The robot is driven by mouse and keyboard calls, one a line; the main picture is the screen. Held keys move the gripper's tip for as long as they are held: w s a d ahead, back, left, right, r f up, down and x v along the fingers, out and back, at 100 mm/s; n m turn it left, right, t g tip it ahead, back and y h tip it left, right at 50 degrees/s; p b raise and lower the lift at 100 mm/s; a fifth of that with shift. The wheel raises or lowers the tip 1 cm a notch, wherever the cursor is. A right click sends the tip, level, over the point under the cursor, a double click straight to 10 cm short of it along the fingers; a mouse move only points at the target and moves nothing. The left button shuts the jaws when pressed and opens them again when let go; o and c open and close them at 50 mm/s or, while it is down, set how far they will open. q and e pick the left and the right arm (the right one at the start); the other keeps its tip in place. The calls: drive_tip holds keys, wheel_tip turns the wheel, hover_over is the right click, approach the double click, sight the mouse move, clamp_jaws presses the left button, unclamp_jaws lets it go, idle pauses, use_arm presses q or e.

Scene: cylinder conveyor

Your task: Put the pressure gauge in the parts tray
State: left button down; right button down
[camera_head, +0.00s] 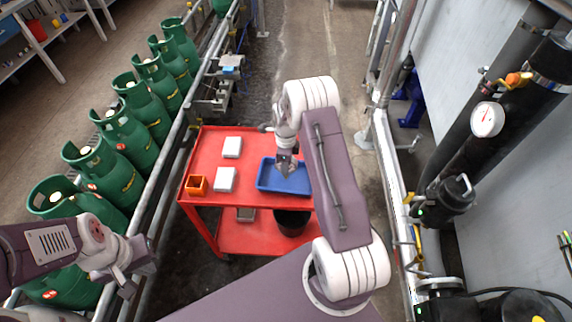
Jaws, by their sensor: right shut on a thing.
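The blue tray (266,185) lies on the right part of the red cart's top. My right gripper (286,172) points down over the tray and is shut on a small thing. The jaws hide most of that thing, so I cannot tell what it is or whether it touches the tray. A round white pressure gauge (487,119) shows on the dark pipework at the right, well away from both grippers. My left gripper (128,290) is at the lower left, near the conveyor rail and away from the cart. Its fingers are too small to judge.
The red cart (205,150) also carries two white boxes (232,147) (225,179) and an orange bin (196,184). A black bucket (291,222) stands on its lower shelf. Green gas cylinders (125,138) line the conveyor at left. A metal railing (393,190) runs at right.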

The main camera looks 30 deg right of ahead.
drive_tip(key=shift+s+f, duration=0.1)
drive_tip(key=shift+f, duration=0.05)
drive_tip(key=c, duration=1.1)
unclamp_jaws()
wheel_tip(320, 180, up, 12)
drive_tip(key=shift+r+b, duration=0.25)
drive_tip(key=shift+b, duration=0.05)
drive_tip(key=s+a+n, duration=0.4)
drive_tip(key=s+n, duration=0.2)
drive_tip(key=n, duration=0.2)
drive_tip(key=s+a+n, duration=0.3)
drive_tip(key=s+n, duration=0.3)
drive_tip(key=n, duration=0.2)
drive_tip(key=s+a+n+t, duration=0.1)
drive_tip(key=s+a+n, duration=0.3)
drive_tip(key=s+n, duration=0.3)
drive_tip(key=shift+a+r+n, duration=0.15)
drive_tip(key=shift+n, duration=0.4)
drive_tip(key=shift+a+r+n, duration=0.15)
drive_tip(key=shift+n, duration=0.4)
